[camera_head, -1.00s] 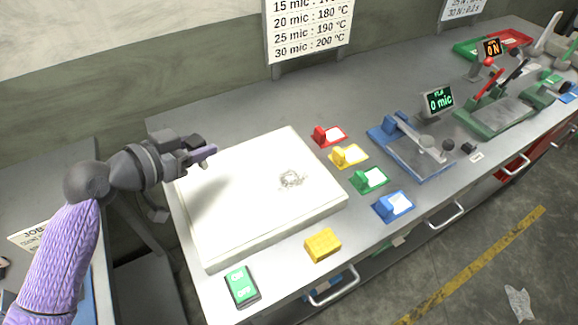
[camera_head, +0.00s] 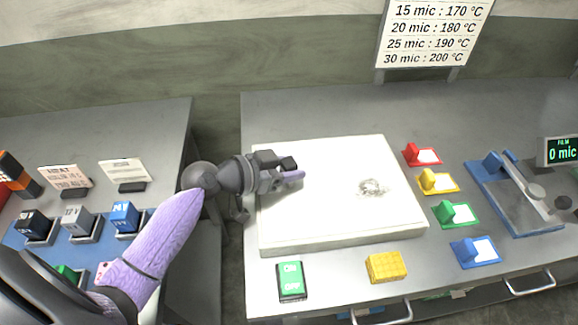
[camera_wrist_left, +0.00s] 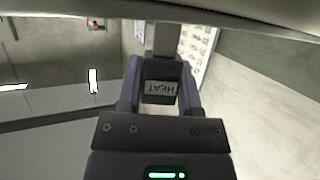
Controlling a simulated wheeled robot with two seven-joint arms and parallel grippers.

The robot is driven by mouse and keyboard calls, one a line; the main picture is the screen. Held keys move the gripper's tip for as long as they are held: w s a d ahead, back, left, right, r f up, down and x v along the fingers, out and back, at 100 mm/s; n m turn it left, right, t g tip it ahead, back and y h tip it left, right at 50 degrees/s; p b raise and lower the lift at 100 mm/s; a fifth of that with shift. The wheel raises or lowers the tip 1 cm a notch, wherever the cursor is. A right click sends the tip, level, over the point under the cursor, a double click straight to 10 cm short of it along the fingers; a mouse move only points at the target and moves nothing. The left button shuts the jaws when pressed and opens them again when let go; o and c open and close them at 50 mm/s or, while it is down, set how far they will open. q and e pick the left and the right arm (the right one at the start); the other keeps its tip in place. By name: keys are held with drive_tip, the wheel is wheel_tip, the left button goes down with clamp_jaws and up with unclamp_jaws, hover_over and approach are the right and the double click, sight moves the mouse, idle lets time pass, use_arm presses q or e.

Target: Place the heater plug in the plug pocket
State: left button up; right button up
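My left gripper (camera_head: 292,168) is above the left part of the white slab on the bench. In the left wrist view, its two purple fingers (camera_wrist_left: 160,95) are closed on a dark block with an upside-down label reading HEAT, the heater plug (camera_wrist_left: 160,88). In the head view the plug shows as a small dark piece (camera_head: 288,162) at the fingertips, held clear of the slab. I cannot tell which thing is the plug pocket. My right gripper is not in view.
The white slab (camera_head: 330,235) carries a crumpled clear film (camera_head: 371,187). A green switch (camera_head: 290,280) and yellow block (camera_head: 386,267) stand in front. Coloured clips (camera_head: 455,213) stand at right. A left bench holds labelled blocks (camera_head: 77,220) on a blue mat, past a gap.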

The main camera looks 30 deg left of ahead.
use_arm(q)
drive_tip(key=o, duration=0.4)
drive_tip(key=shift+r, duration=0.1)
